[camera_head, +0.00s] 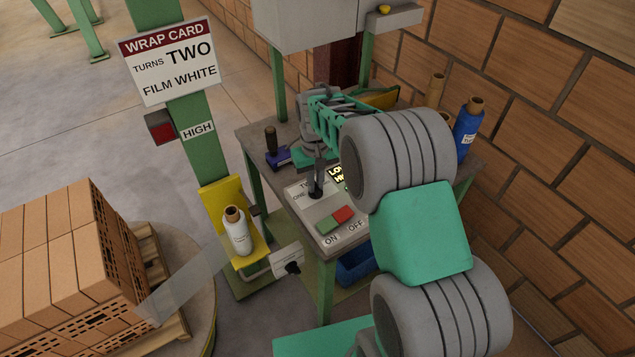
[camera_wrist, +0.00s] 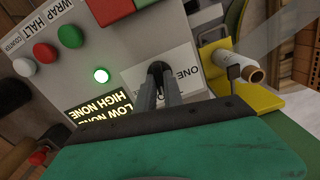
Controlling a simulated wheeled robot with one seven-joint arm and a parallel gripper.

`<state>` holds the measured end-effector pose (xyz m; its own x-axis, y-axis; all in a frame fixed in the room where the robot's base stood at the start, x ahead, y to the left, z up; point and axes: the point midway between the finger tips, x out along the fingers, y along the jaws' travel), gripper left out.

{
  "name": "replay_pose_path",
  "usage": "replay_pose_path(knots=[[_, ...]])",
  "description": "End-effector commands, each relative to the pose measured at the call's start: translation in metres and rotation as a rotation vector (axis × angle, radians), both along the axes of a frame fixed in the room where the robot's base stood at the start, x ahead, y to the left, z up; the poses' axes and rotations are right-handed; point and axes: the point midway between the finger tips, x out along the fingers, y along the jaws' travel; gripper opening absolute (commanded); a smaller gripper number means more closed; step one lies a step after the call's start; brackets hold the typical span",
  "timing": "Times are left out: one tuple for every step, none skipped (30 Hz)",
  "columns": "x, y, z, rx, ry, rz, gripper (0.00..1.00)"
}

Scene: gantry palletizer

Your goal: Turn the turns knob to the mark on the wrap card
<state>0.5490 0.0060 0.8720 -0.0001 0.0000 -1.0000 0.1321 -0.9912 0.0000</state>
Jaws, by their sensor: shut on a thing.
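The wrap card (camera_head: 167,63) hangs on a green post and reads "TURNS TWO, FILM WHITE". The black turns knob (camera_head: 316,190) sits on a white label plate (camera_head: 300,191) on the sloped control panel. My gripper (camera_head: 318,178) is over the knob and shut on it. Which mark the knob points to cannot be told.
Green and red ON/OFF buttons (camera_head: 343,215) sit just in front of the knob. A lit display (camera_wrist: 103,107) reads "LOW NONE, HIGH NONE". A white film roll (camera_head: 237,232) stands in a yellow holder (camera_head: 214,196), film stretching to the bricks (camera_head: 62,262). A blue roll (camera_head: 466,131) stands behind.

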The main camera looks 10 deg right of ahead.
Motion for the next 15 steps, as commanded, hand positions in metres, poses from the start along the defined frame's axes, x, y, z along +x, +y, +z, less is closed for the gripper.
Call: replay_pose_path(knots=[[0.0007,0.0001,0.0,0.0,-0.002,0.028,0.0],[0.0007,0.0,0.0001,0.0,-0.002,0.046,0.0],[0.0008,0.0,0.0003,0.0,-0.002,0.067,0.0],[0.0009,-0.0001,0.0004,0.0,-0.003,0.083,0.0],[0.001,-0.0002,0.0005,0.0,-0.003,0.097,0.0],[0.001,-0.0002,0.0006,0.0,-0.003,0.114,0.0],[0.0009,-0.0003,0.0006,0.0,-0.003,0.125,0.0],[0.0009,-0.0003,0.0006,0.0,-0.003,0.135,0.0],[0.0008,-0.0003,0.0006,0.0,-0.002,0.147,0.0],[0.0009,-0.0004,0.0006,0.0,-0.002,0.154,0.0],[0.0008,-0.0005,0.0006,0.0,-0.002,0.16,0.0],[0.0008,-0.0005,0.0006,0.0,-0.002,0.168,0.0],[0.0007,-0.0005,0.0006,0.0,-0.002,0.173,0.0],[0.0007,-0.0006,0.0006,0.0,-0.002,0.176,0.0],[0.0007,-0.0006,0.0006,0.0,-0.002,0.179,0.0]])
